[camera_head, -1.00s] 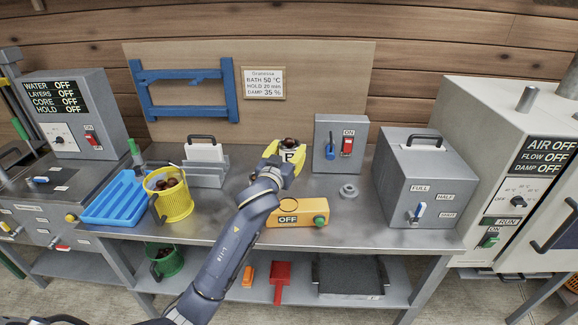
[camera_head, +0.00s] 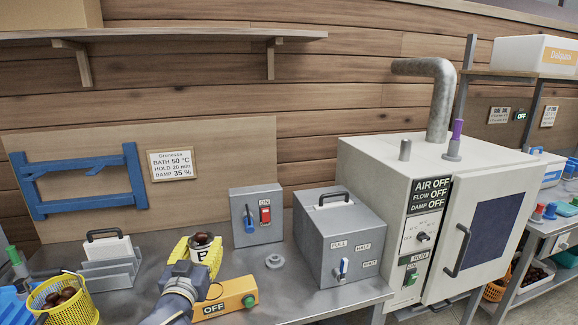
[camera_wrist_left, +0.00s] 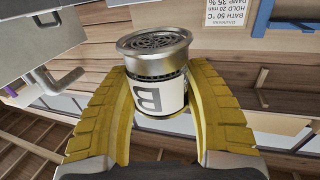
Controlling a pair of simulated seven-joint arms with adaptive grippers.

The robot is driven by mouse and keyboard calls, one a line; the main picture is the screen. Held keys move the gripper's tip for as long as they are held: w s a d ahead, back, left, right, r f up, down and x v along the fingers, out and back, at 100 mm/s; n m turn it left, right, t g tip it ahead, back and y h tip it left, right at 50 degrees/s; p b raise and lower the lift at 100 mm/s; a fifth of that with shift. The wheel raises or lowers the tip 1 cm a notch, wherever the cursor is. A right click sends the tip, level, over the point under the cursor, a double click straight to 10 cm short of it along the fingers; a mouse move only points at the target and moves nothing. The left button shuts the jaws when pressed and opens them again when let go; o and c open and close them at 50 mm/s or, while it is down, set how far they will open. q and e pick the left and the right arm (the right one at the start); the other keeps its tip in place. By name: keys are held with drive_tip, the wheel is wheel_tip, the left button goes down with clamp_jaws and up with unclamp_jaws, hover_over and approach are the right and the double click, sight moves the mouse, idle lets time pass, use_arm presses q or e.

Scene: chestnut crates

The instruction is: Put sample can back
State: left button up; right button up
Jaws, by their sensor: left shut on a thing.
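My left gripper (camera_head: 198,250) is shut on the sample can (camera_head: 202,254), with a yellow finger on either side. The can has a white label with a black letter and dark brown pieces at its open top. In the left wrist view, which is upside down, the can (camera_wrist_left: 157,98) sits between both fingers and shows a perforated metal end. The can is held above the bench, behind the orange box (camera_head: 238,290) marked OFF. My right gripper is not in view.
A yellow basket of chestnuts (camera_head: 72,310) and a grey rack (camera_head: 112,274) stand at the left. A grey switch box (camera_head: 262,232), a small round grey piece (camera_head: 274,261) and a grey lever box (camera_head: 325,262) stand right of the can. The large white oven (camera_head: 375,165) is farther right.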

use_arm(q)
drive_tip(key=s+d+f, duration=0.1)
drive_tip(key=s+f, duration=1.2)
drive_tip(key=s, duration=0.4)
drive_tip(key=shift+d, duration=0.2)
drive_tip(key=shift+w, duration=0.1)
drive_tip(key=shift+m+h, duration=0.4)
drive_tip(key=shift+h, duration=0.3)
drive_tip(key=w+r, duration=1.7)
drive_tip(key=shift+w+a+r, duration=0.15)
drive_tip(key=shift+w+a, duration=0.05)
drive_tip(key=shift+a, duration=0.1)
drive_tip(key=w+a+f+y, duration=0.1)
drive_tip(key=w+a+f, duration=0.2)
drive_tip(key=w, duration=0.4)
drive_tip(key=shift+w+a+f+n, duration=0.15)
drive_tip(key=shift+w+n, duration=0.2)
drive_tip(key=shift+n, duration=0.05)
